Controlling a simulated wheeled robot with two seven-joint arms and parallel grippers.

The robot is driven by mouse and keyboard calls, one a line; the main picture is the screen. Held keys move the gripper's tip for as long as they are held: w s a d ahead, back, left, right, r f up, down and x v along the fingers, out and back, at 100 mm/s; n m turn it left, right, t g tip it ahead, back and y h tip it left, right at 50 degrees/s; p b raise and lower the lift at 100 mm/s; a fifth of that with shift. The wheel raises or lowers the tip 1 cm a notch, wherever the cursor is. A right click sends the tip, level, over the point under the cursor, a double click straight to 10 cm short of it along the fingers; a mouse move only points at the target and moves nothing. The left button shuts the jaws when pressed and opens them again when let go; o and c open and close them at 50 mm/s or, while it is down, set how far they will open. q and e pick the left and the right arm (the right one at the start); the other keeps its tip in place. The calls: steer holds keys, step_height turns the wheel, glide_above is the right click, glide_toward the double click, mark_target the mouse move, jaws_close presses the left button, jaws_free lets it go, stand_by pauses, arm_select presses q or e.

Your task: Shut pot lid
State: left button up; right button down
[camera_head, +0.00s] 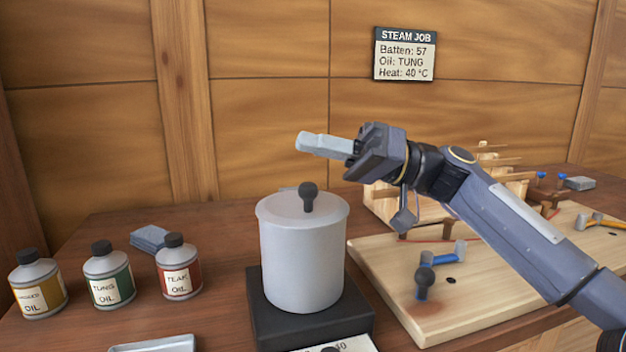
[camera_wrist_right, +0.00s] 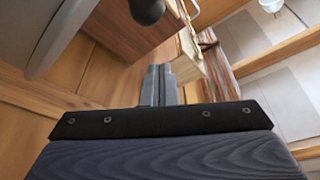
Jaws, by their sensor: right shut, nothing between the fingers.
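The light grey pot (camera_head: 301,262) stands upright on a dark heater base (camera_head: 262,330). Its lid (camera_head: 283,208) lies across the top, with a dark round knob (camera_head: 308,190) standing up from it. From this angle the lid looks seated on the rim. My right gripper (camera_head: 312,143) is above and behind the pot, pointing left, with its fingers shut and empty. It is apart from the lid. In the right wrist view the shut fingers (camera_wrist_right: 158,86) show, with a dark rounded knob (camera_wrist_right: 146,10) at the top edge. My left gripper is not in view.
Linseed, tung (camera_head: 110,278) and teak oil (camera_head: 178,270) bottles stand left of the pot, near a folded blue cloth (camera_head: 149,238). A metal tray (camera_head: 152,344) lies at the front. A wooden board (camera_head: 470,300) with tools and a wooden hull frame is right. A sign (camera_head: 405,54) hangs behind.

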mark_target(325, 209)
steer(key=f+n+b, duration=0.1)
steer(key=b, duration=0.1)
steer(key=s+f+n+g+b, duration=0.1)
steer(key=n+b, duration=0.1)
steer(key=s+f+n+b, duration=0.1)
steer(key=b, duration=0.1)
steer(key=shift+s+d+n+g, duration=0.15)
steer(key=shift+d+n+g, duration=0.1)
steer(key=shift+n+g, duration=0.15)
steer(key=shift+s+f+b, duration=0.3)
steer(key=shift+f+b, duration=0.1)
steer(key=shift+b, duration=0.4)
steer(key=shift+r, duration=0.1)
